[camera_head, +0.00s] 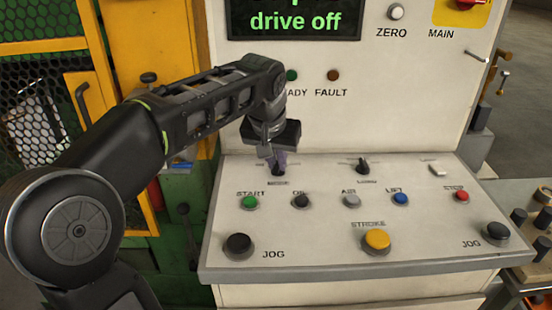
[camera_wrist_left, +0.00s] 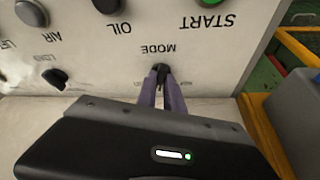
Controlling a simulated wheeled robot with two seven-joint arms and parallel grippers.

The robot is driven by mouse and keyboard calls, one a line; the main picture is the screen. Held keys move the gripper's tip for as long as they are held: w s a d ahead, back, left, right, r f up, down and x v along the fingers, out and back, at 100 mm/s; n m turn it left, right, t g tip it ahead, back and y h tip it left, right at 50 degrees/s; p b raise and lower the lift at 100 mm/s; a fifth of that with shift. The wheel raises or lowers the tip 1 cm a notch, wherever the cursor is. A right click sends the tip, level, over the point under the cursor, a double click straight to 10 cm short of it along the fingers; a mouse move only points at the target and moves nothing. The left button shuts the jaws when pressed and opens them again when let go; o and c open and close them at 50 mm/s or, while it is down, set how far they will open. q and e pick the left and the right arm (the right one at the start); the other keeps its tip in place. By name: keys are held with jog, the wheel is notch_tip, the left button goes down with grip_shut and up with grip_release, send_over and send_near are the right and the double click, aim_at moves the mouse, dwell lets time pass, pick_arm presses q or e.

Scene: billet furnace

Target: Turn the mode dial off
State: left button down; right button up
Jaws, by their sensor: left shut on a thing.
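The mode dial (camera_head: 278,171) is a small black knob at the back left of the sloped control panel (camera_head: 330,216). In the left wrist view the dial (camera_wrist_left: 160,69) sits just beside its upside-down MODE label. My left gripper (camera_head: 277,165) reaches down to it from above, and its two purple-grey fingers are closed around the knob. The same gripper shows in the left wrist view (camera_wrist_left: 161,80) with the fingertips at the knob. The fingers hide much of the dial, so I cannot read which way it points. My right gripper is not in view.
The screen (camera_head: 295,20) reads "drive off". A second black dial (camera_head: 363,166) stands to the right of the mode dial. Green START (camera_head: 250,202), blue LIFT (camera_head: 400,199), red STOP (camera_head: 462,196) and yellow STROKE (camera_head: 376,239) buttons sit nearer the front.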

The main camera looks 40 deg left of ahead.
pick_arm(q)
jog(key=shift+w+d+n+g+y, duration=0.15)
jog(key=shift+n+y, duration=0.2)
jog(key=shift+n, duration=0.5)
jog(key=shift+s+n+g+y, duration=0.15)
jog(key=shift+n+y, duration=0.2)
jog(key=shift+n, duration=0.5)
jog(key=shift+w, duration=0.1)
jog(key=c, duration=1.5)
grip_release()
jog(key=shift+o, duration=0.2)
jog(key=p+v, duration=0.1)
jog(key=v, duration=0.7)
jog(key=shift+f, duration=0.1)
